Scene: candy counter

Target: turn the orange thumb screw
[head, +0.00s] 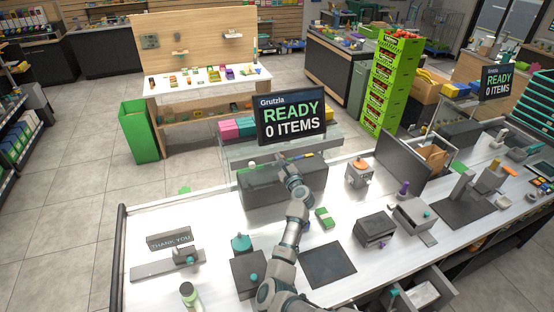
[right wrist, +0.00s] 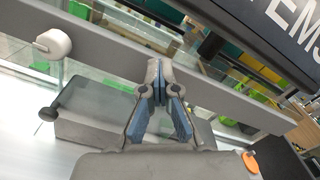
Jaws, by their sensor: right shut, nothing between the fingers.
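An orange knob (head: 361,164), likely the thumb screw, sits on top of a small grey device (head: 358,177) on the white counter, right of centre in the head view. An orange round part (right wrist: 251,162) also shows at the lower right edge of the right wrist view. My right gripper (head: 281,160) is left of the orange knob and apart from it, near the base of the display. In the right wrist view my right gripper (right wrist: 157,72) is shut and empty in front of a grey rail (right wrist: 100,50). My left gripper is not in view.
The display (head: 291,115) stands close behind my right gripper. A white knob (right wrist: 53,43) is on the rail to the left. A green-and-white block (head: 325,218), a dark mat (head: 328,265) and a dark box (head: 375,230) are on the counter.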

